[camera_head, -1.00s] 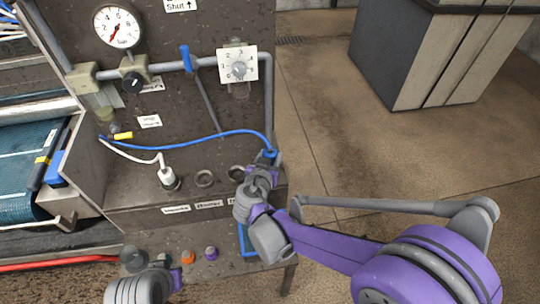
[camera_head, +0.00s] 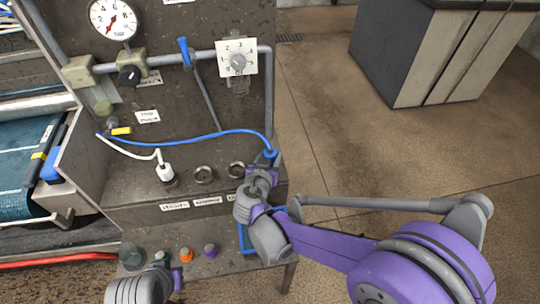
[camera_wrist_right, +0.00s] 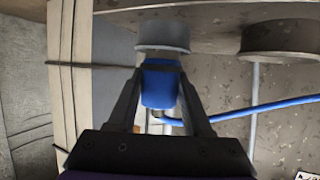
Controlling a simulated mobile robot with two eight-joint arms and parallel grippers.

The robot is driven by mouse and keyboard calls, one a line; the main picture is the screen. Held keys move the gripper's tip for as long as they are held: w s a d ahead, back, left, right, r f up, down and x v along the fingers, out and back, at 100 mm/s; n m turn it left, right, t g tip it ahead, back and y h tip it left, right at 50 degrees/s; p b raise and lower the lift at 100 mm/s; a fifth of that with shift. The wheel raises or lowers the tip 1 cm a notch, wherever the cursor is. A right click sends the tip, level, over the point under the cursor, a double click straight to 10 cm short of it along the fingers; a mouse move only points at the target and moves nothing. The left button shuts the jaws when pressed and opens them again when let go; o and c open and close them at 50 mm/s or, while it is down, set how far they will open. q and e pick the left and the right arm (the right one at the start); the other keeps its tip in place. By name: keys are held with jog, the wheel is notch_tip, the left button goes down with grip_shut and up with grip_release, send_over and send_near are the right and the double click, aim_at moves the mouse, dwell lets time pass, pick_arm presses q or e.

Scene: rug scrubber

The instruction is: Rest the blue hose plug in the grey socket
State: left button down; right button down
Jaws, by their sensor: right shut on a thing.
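The blue hose plug (camera_wrist_right: 160,84) is between the two dark fingers of my right gripper (camera_wrist_right: 160,72), which is shut on it. In the head view the right gripper (camera_head: 266,168) is at the right end of the socket ledge, with the blue plug's top (camera_head: 270,153) showing above it. In the right wrist view the plug's end meets or overlaps the rim of a grey ring socket (camera_wrist_right: 162,37); I cannot tell whether it is inside. In the head view my gripper hides that socket.
Two empty ring sockets (camera_head: 204,174) (camera_head: 237,169) and a white plug (camera_head: 166,172) line the ledge. The blue hose (camera_head: 190,138) runs left along the panel. Several coloured caps (camera_head: 186,254) sit on the lower shelf. A pipe (camera_head: 269,100) rises behind the gripper.

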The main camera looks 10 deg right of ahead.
jog(key=shift+f, duration=0.1)
dwell(0.3)
jog(key=shift+c, duration=1.2)
grip_release()
jog(key=shift+s, duration=0.1)
jog(key=p+v, duration=0.1)
jog(key=v, duration=0.9)
jog(key=shift+s+a+r, duration=0.15)
jog(key=shift+s+r, duration=0.05)
jog(key=shift+r, duration=0.05)
